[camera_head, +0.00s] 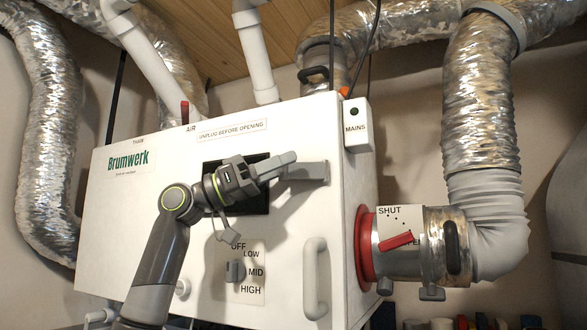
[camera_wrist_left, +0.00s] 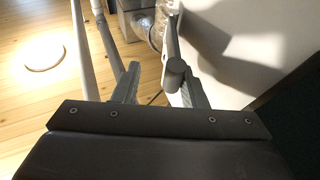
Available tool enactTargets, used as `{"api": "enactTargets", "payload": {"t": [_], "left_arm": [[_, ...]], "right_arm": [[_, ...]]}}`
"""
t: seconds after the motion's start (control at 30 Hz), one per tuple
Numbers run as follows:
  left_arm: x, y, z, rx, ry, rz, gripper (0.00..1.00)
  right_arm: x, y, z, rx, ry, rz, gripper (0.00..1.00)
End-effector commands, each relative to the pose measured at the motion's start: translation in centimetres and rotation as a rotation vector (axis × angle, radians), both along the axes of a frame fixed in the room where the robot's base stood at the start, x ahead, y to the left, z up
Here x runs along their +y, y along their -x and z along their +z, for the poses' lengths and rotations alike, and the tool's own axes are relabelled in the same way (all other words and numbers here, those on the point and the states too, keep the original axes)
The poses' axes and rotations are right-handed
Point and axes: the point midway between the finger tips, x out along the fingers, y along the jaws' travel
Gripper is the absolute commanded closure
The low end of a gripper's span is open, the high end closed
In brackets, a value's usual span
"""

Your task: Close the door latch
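The door latch (camera_head: 310,172) is a grey bar on the front of the white Brumwerk furnace (camera_head: 115,220), near the front's right edge. It lies about level. My left gripper (camera_head: 279,168) is at the latch's left part and partly hides it. In the left wrist view my left gripper (camera_wrist_left: 158,88) has its fingers spread apart. A grey bar with a rounded end, probably the latch (camera_wrist_left: 174,68), is close beside the right finger. I cannot tell whether they touch. A vertical white door handle (camera_head: 315,278) is below the latch. My right gripper is not in view.
A dial (camera_head: 236,271) marked OFF, LOW, MID and HIGH is below my left gripper. A red lever (camera_head: 396,240) is on the duct collar at right. A MAINS box (camera_head: 356,127) is at the upper right corner. Foil ducts (camera_head: 482,100) surround the furnace.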

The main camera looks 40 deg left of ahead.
Motion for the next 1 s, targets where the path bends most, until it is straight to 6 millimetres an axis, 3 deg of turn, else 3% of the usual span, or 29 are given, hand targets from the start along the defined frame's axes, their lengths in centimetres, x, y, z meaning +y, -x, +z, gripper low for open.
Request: {"api": "enactTargets", "payload": {"t": [0.03,0.3,0.6,1.0], "left_arm": [[0.9,0.7,-1.0,-0.001,0.002,0.005,0.62],[4.9,4.4,-3.3,-0.002,0.002,0.003,0.62],[9.0,8.0,-5.3,-0.001,0.002,0.002,0.62],[10.2,9.1,-5.7,0.000,0.000,-0.001,0.62]], "right_arm": [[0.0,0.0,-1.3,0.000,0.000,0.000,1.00],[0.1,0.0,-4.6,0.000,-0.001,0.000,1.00],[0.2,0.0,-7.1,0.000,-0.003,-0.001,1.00],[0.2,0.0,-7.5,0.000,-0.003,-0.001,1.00]]}}
